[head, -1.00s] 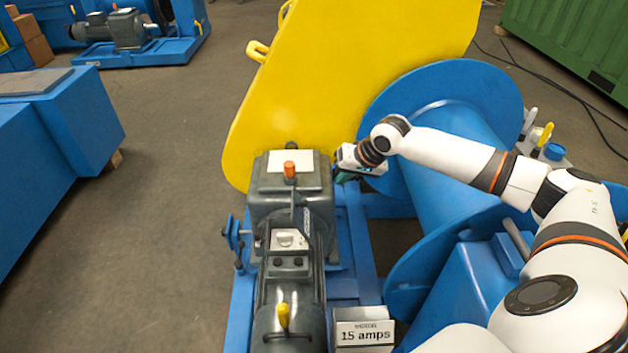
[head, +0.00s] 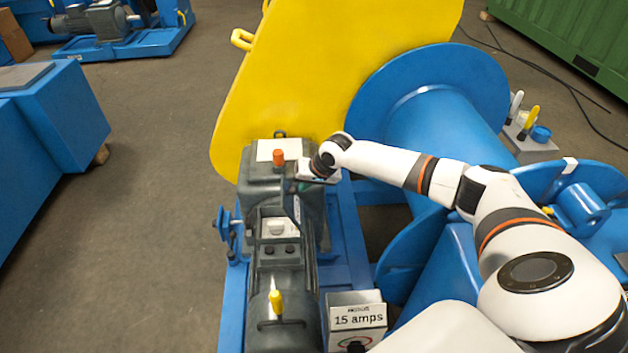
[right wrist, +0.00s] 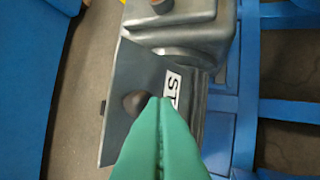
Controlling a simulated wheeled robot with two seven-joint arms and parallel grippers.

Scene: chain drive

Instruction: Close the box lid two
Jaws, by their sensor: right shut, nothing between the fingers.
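A grey box lid (right wrist: 128,95) with a dark round knob and a white label starting "ST" shows in the right wrist view. In the head view a thin grey plate, likely this lid (head: 297,208), stands up beside the switch box (head: 277,228) on the grey motor. My right gripper (head: 293,187) is at the upper part of this plate, on its right side. Its green fingers (right wrist: 160,101) are shut and empty, with the tips over the lid between knob and label. I cannot tell whether they touch it. My left gripper is not in view.
The grey gearbox (head: 262,185) with an orange cap stands just behind. A yellow guard (head: 320,75) rises beyond it, and a blue drum (head: 440,120) lies to the right. A "15 amps" box (head: 357,316) is in front. Open floor (head: 150,220) lies to the left.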

